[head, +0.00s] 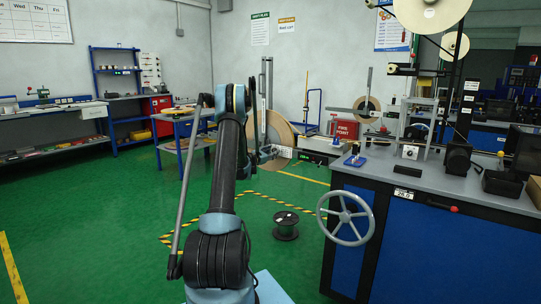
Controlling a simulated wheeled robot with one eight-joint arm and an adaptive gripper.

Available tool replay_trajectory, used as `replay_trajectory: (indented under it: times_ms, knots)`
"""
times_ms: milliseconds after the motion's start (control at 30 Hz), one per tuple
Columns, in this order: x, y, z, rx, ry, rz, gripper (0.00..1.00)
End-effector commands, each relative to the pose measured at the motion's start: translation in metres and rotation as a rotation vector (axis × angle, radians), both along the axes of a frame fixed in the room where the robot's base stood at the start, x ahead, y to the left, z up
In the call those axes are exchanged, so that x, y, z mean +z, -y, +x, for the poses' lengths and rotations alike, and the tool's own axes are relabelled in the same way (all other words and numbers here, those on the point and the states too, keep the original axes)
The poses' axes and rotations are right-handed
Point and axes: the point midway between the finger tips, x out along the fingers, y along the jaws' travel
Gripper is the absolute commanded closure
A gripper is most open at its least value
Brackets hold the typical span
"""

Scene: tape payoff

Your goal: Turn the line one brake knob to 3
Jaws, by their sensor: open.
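A small white box with a dark round knob (410,152) stands on the grey top of the blue bench at the right. It looks like a brake knob, but its scale marks and line number are too small to read. My arm (230,165) rises from the bottom middle, left of the bench and well apart from the knob. Its far end bends down behind the upper link, and I cannot make out the gripper's fingers there.
A grey handwheel (345,217) sticks out from the bench's left end. A dark spool (286,225) stands on the green floor within striped tape. A large brown reel (270,132) stands behind my arm. Open floor lies at the left (90,220).

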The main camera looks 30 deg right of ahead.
Motion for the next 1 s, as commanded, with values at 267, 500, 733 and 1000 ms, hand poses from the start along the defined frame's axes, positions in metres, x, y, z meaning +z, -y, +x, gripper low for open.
replay_trajectory:
  times_ms: [267, 500, 733, 1000]
  knots:
    - [0.0000, 0.0035, 0.0018, 0.000, 0.000, 0.000, 0.57]
    - [0.0001, 0.0033, 0.0017, 0.000, 0.000, 0.000, 0.93]
    - [0.0000, 0.0016, 0.0017, 0.000, 0.002, 0.001, 1.00]
    - [-0.0003, 0.0031, 0.0016, 0.000, 0.063, 0.026, 1.00]
